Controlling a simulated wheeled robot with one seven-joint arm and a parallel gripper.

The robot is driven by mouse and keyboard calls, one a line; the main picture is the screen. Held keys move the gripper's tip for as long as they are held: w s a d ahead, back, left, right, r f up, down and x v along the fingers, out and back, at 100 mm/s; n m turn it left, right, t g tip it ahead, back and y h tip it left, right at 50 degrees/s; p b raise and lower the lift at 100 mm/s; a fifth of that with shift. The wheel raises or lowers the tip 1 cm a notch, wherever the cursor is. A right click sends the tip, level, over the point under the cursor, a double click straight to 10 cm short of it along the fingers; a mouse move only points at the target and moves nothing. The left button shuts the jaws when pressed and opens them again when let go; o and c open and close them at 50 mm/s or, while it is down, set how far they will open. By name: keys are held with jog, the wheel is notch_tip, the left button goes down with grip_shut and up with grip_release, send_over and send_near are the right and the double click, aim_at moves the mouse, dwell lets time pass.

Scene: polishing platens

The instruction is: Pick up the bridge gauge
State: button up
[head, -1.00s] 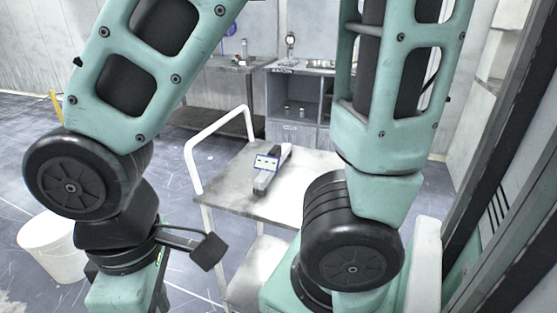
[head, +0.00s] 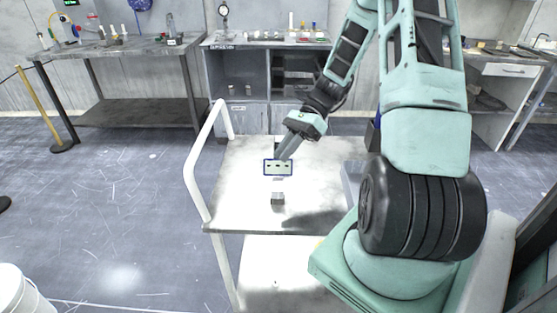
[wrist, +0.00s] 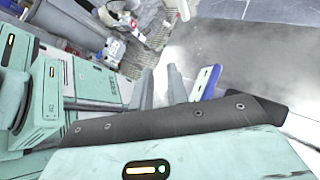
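The bridge gauge (head: 278,167) lies on the cart's top, its blue-edged white face towards me and a small grey end block (head: 277,200) nearer the front. My gripper (head: 282,155) reaches down from the upper right, its fingers right behind the face and overlapping the gauge's middle in the head view. The wrist view shows two grey fingers (wrist: 161,88) apart with a gap between them, and the gauge's blue-edged face (wrist: 207,82) just to their right. I see nothing clamped in the gap. Whether the fingers touch the gauge is hidden.
The cart (head: 237,205) has a white tube handle (head: 205,145) on its left. A translucent bin (head: 353,182) sits at its right edge. Workbenches (head: 120,48) with small items line the back wall. A white bucket (head: 22,290) stands at lower left.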

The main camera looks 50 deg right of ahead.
jog(key=s+d+f+m+t, duration=0.1)
jog(key=s+d+m+t, duration=0.3)
jog(key=d, duration=0.3)
jog(key=s+d+f+m+t, duration=0.2)
jog(key=d+m+t, duration=0.1)
jog(key=d+m, duration=0.35)
jog(key=p, duration=0.3)
send_near(278, 164)
jog(key=shift+t+y, duration=0.3)
jog(key=shift+y, duration=0.1)
jog(key=w+a+f, duration=0.2)
jog(key=a+f, duration=0.1)
jog(key=shift+w+a+f, duration=0.2)
jog(key=shift+a, duration=0.1)
jog(key=p+x, duration=0.1)
jog(key=x, duration=0.3)
jog(key=shift+a+r+p, duration=0.1)
jog(key=shift+a+p, duration=0.05)
jog(key=shift+p, duration=0.2)
jog(key=shift+w+a+f, duration=0.25)
jog(key=shift+w+a, duration=0.05)
jog(key=shift+a, duration=0.05)
grip_shut()
